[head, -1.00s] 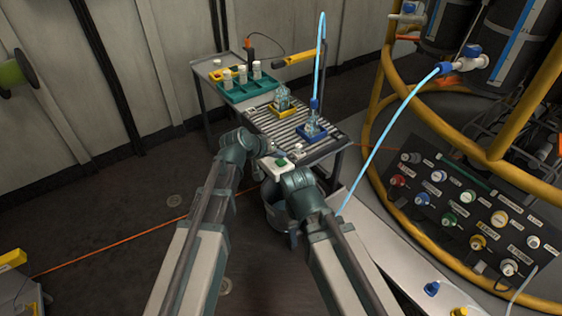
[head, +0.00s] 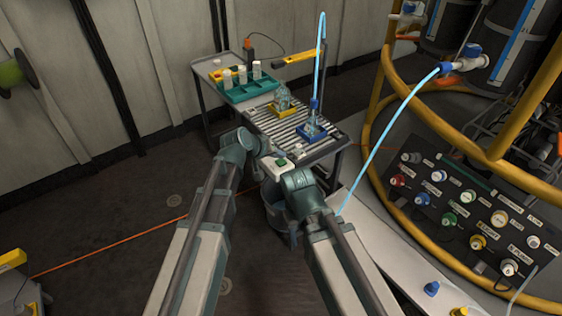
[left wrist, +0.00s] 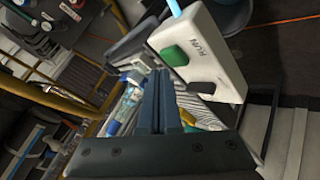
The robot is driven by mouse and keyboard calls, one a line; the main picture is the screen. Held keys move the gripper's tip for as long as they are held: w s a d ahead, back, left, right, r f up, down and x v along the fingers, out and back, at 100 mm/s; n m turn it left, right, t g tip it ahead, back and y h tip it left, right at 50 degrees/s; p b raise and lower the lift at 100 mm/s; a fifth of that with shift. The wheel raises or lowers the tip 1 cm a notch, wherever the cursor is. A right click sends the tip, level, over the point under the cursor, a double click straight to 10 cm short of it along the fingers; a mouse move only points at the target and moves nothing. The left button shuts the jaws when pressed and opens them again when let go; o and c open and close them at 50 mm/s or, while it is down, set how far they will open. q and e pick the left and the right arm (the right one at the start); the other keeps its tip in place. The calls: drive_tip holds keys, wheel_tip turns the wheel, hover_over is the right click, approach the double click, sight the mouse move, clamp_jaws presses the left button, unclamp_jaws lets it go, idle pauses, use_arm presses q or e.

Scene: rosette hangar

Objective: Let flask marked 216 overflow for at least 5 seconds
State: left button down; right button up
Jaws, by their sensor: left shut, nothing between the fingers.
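Two clear flasks stand on the slatted bench (head: 272,121). One flask (head: 283,97) is in a yellow holder (head: 283,110), the other flask (head: 313,124) in a blue holder (head: 309,137). The number 216 cannot be read on either. A light blue tube (head: 320,60) comes down to the flask in the blue holder; flow or overflow cannot be made out. My left gripper (head: 281,154) is shut and empty beside a white box (head: 272,168) with a green button, marked RUN. In the left wrist view the shut fingers (left wrist: 159,92) are close to that box (left wrist: 222,62). My right gripper's fingers are hidden.
A green rack (head: 240,92) with several white-capped bottles stands behind the flasks. A bucket (head: 272,215) is below the bench, partly behind my right arm. A panel with several coloured knobs (head: 465,196) and a yellow rail (head: 428,112) are at the right.

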use_arm(q)
drive_tip(key=shift+f+b, duration=0.35)
drive_tip(key=shift+f, duration=0.05)
drive_tip(key=shift+f+b, duration=0.4)
drive_tip(key=shift+f, duration=0.05)
idle(7.2)
